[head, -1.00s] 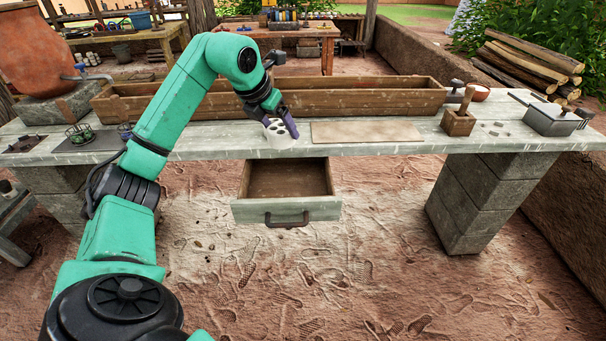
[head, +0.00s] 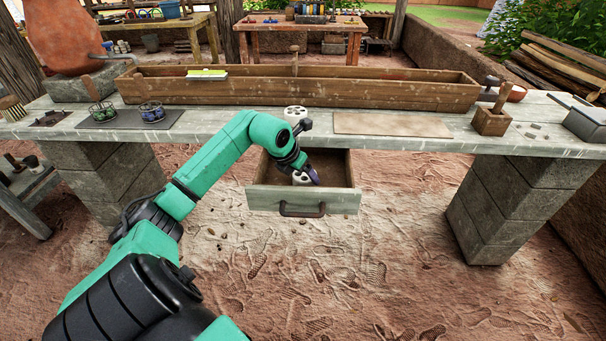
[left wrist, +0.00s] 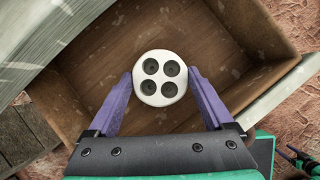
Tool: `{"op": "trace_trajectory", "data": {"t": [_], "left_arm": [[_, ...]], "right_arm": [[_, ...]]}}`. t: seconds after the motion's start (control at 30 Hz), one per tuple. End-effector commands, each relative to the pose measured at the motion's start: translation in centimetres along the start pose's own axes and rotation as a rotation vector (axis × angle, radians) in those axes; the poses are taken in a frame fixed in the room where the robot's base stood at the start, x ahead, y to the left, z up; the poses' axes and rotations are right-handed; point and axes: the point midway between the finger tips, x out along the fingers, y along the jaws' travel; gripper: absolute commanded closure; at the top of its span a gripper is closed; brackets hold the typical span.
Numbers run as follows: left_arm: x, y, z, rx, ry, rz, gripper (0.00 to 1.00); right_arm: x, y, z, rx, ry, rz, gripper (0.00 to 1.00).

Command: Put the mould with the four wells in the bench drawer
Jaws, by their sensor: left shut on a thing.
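The mould with the four wells (left wrist: 160,77) is a white round block with dark holes in its top. My left gripper (left wrist: 160,80) is shut on it, one purple finger on each side. The left wrist view shows the drawer's bare wooden floor (left wrist: 218,62) behind the mould. I cannot tell whether the mould touches the floor.
Another white mould with holes (head: 295,113) stands on the bench (head: 230,124) behind the drawer. A flat board (head: 392,124) lies right of it, and a long wooden trough (head: 350,93) stands behind. The drawer's right part looks empty.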

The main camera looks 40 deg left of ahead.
Motion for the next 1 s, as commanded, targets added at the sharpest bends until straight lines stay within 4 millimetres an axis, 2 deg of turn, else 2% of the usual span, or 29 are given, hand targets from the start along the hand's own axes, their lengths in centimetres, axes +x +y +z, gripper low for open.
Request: {"op": "trace_trajectory", "data": {"t": [0.13, 0.17, 0.2, 0.43, 0.57, 0.67, 0.8, 1.0], "left_arm": [[0.0, 0.0, 0.0, 0.001, 0.001, 0.0, 0.97], [0.0, 0.0, 0.0, 0.001, 0.002, 0.0, 0.07], [0.0, 0.0, 0.0, 0.001, 0.002, 0.0, 0.0], [-0.1, 0.0, 0.0, 0.001, 0.002, 0.0, 0.0], [-1.1, 0.1, 0.0, 0.002, 0.001, 0.002, 0.0], [-2.9, 0.1, 0.0, 0.005, 0.003, 0.004, 0.0], [-6.4, 0.0, 0.0, 0.007, 0.002, 0.005, 0.0], [-10.9, 0.0, 0.0, 0.001, 0.002, 0.001, 0.0]], "right_arm": [[0.0, 0.0, 0.1, 0.001, -0.001, 0.0, 0.2], [0.0, 0.0, 0.1, 0.001, -0.001, 0.0, 0.2], [0.0, 0.0, 0.1, 0.001, -0.001, 0.0, 0.2], [0.0, 0.0, 0.1, 0.001, -0.001, 0.001, 0.2], [0.0, 0.0, 0.1, 0.001, -0.002, 0.001, 0.2], [0.0, 0.0, 0.1, 0.001, -0.002, 0.001, 0.2], [0.2, 0.0, 0.2, 0.002, -0.01, 0.0, 0.2], [0.2, 0.0, -1.3, 0.006, 0.0, 0.0, 0.2]]}}
